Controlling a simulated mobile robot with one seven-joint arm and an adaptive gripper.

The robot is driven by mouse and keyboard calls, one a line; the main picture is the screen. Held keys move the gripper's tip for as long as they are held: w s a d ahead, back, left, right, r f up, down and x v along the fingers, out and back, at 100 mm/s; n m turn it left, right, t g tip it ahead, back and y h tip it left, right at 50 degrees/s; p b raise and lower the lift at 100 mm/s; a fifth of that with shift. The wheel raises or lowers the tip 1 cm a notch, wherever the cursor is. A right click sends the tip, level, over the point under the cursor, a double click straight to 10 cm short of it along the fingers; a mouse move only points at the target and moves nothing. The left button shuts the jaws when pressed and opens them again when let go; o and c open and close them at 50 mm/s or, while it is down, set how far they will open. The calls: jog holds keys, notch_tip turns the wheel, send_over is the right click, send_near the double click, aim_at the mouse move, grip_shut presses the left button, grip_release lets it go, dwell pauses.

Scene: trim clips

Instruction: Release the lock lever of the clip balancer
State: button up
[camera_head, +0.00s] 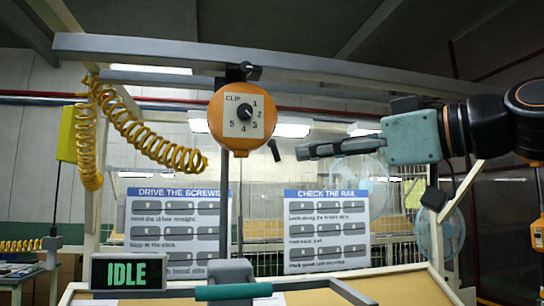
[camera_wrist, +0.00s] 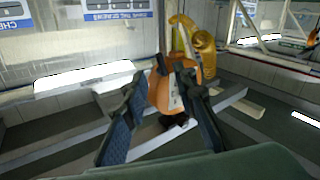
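The orange clip balancer (camera_head: 229,132) hangs from the overhead rail in the head view.
A grey rail (camera_head: 160,49) runs above the balancer. A yellow coiled hose (camera_head: 150,140) hangs at the left. Two instruction boards (camera_head: 327,192) stand behind. A sign reading IDLE (camera_head: 128,272) and a teal-handled grey fixture (camera_head: 233,291) are below.

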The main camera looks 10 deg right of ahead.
aim_at(279, 156)
jog(key=p+x, duration=0.1)
jog(key=x, duration=0.8)
jog(key=shift+a+p, duration=0.1)
jog(key=shift+p, duration=0.25)
jog(key=shift+f, duration=0.1)
jog(key=shift+c, duration=0.4)
grip_shut()
